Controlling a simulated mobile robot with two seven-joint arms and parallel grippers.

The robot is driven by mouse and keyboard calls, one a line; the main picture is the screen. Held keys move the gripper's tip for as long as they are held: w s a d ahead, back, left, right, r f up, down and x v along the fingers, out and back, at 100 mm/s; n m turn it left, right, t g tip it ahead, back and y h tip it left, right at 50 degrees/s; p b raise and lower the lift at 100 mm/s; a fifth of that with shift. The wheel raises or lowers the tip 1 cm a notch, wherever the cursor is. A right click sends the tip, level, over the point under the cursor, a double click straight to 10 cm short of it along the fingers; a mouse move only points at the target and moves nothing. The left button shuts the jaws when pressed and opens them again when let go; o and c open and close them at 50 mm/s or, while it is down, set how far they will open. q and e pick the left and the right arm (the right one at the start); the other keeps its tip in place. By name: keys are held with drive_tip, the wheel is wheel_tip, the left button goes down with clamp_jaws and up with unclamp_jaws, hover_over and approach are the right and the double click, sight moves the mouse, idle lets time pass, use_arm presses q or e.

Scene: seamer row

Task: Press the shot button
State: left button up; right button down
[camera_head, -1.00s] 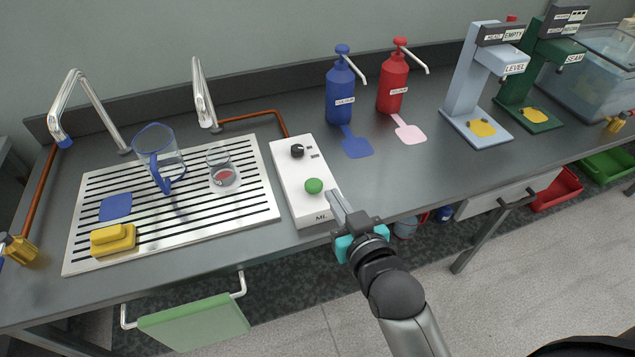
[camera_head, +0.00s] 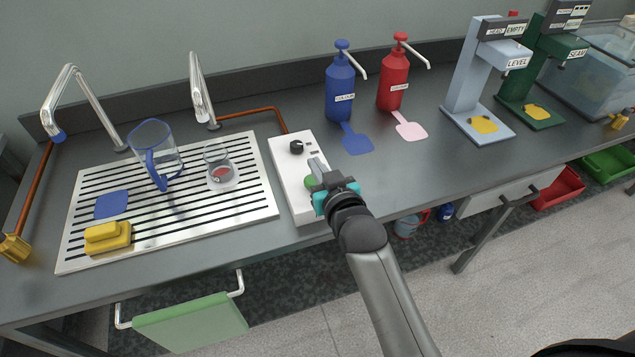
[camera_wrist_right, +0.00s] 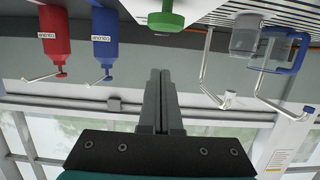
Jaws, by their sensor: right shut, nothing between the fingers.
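The white control box (camera_head: 286,176) stands on the counter to the right of the drip tray. It has a black knob (camera_head: 296,147) at the back and a green button nearer the front. My right gripper (camera_head: 314,163) is shut and empty, over the box's right side. It partly hides the green button (camera_head: 309,182) in the head view. In the right wrist view the shut fingers (camera_wrist_right: 160,85) point toward the green button (camera_wrist_right: 166,18), with a gap between them in the picture. My left gripper is not in view.
A blue pump bottle (camera_head: 340,85) and a red one (camera_head: 393,80) stand behind right. Counter right of the box is clear.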

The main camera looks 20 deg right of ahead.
drive_tip(key=f, duration=0.2)
drive_tip(key=f+b, duration=0.1)
drive_tip(key=shift+s+f, duration=0.2)
drive_tip(key=shift+f, duration=0.25)
drive_tip(key=shift+f, duration=1.05)
drive_tip(key=shift+r, duration=0.1)
wheel_tip(320, 180, up, 4)
drive_tip(key=p, duration=0.4)
drive_tip(key=p+v, duration=0.2)
drive_tip(key=v, duration=0.8)
